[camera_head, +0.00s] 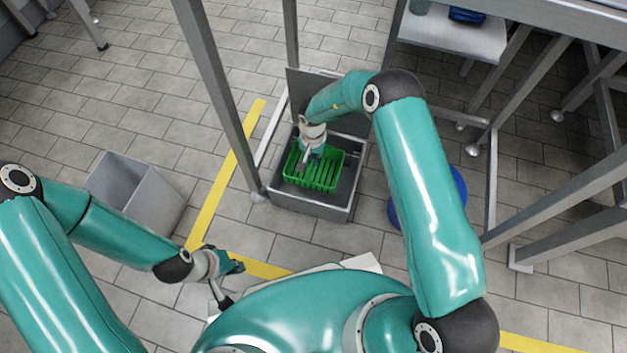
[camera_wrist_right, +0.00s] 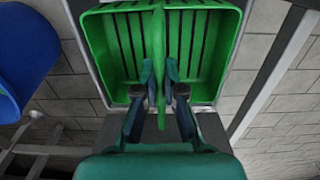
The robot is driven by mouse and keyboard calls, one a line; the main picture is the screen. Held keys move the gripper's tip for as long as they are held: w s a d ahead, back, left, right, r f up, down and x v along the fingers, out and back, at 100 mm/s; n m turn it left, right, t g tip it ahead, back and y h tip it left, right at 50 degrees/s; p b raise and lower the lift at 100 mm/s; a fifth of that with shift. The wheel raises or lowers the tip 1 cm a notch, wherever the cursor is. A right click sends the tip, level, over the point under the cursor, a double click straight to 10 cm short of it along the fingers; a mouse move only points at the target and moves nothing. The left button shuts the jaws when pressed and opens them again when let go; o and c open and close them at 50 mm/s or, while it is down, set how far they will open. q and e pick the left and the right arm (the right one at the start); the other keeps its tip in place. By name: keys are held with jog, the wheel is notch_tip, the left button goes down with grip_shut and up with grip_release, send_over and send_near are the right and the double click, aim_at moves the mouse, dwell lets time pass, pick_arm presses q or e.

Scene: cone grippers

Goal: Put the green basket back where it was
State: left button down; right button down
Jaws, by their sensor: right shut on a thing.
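The green basket (camera_head: 326,177) sits inside an open grey box on the floor in the head view. It also shows in the right wrist view (camera_wrist_right: 216,45), with slots in its base and a green handle across its middle. My right gripper (camera_head: 304,163) reaches down into the basket. In the right wrist view its fingers (camera_wrist_right: 160,85) are shut on the handle from both sides. I cannot tell whether the basket rests on the box's bottom. My left gripper (camera_head: 232,283) is at the lower left of the head view, its fingers spread and empty, away from the basket.
The grey box (camera_head: 308,206) stands among metal frame legs (camera_head: 222,95). A blue round container (camera_head: 458,187) is right of it, partly behind my right arm. A grey bin (camera_head: 150,198) stands at the left. A shelf (camera_head: 455,40) is at upper right. Yellow tape (camera_head: 225,180) marks the floor.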

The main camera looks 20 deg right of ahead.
notch_tip(320, 180, down, 13)
jog(key=b, duration=0.4)
jog(key=shift+b, duration=0.4)
jog(key=shift+d+f, duration=0.1)
jog(key=c, duration=1.3)
grip_release()
